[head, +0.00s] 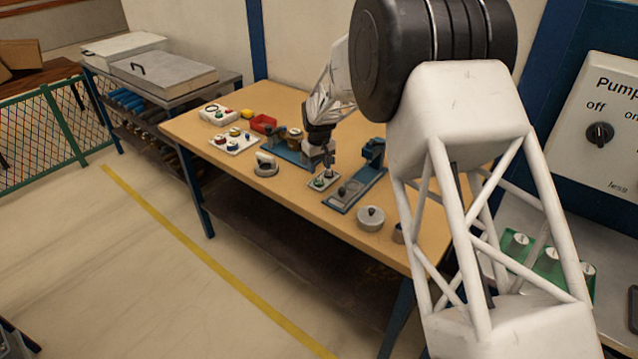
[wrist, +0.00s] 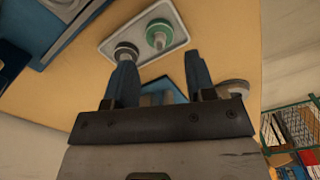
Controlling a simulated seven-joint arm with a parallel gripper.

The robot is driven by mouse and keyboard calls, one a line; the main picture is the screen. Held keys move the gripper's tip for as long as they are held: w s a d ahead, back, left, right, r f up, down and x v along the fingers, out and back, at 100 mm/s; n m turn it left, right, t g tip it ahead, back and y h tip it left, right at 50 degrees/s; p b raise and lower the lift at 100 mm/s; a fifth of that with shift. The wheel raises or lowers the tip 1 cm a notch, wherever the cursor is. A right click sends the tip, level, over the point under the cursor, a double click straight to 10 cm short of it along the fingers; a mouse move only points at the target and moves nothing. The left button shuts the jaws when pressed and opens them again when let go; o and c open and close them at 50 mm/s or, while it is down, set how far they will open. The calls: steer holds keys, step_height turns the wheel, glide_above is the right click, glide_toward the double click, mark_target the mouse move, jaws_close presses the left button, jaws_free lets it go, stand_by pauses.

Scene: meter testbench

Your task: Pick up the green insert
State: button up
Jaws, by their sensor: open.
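The green insert (wrist: 158,38) is a round green ring with a pale centre post. It stands on a small pale tray (wrist: 178,48), beside a dark-ringed insert (wrist: 125,51). In the head view the green insert (head: 318,183) is small on the tray (head: 325,187), near the front edge of the table. My gripper (wrist: 160,62) is open, with its two blue-grey fingers apart and nothing held between them. In the wrist view the green insert appears beyond the fingertips, apart from them. In the head view my gripper (head: 326,165) is just above the tray.
A blue fixture (head: 355,190) stands right of the tray, with a round lidded metal pot (head: 370,216) in front. Another blue fixture (head: 288,153) and a round gauge (head: 266,168) are to the left. A white tray (head: 233,148) with several inserts and a red bin (head: 263,123) lie farther left.

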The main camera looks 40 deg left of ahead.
mark_target(319, 177)
steer(key=shift+f, duration=2.6)
steer(key=c, duration=0.7)
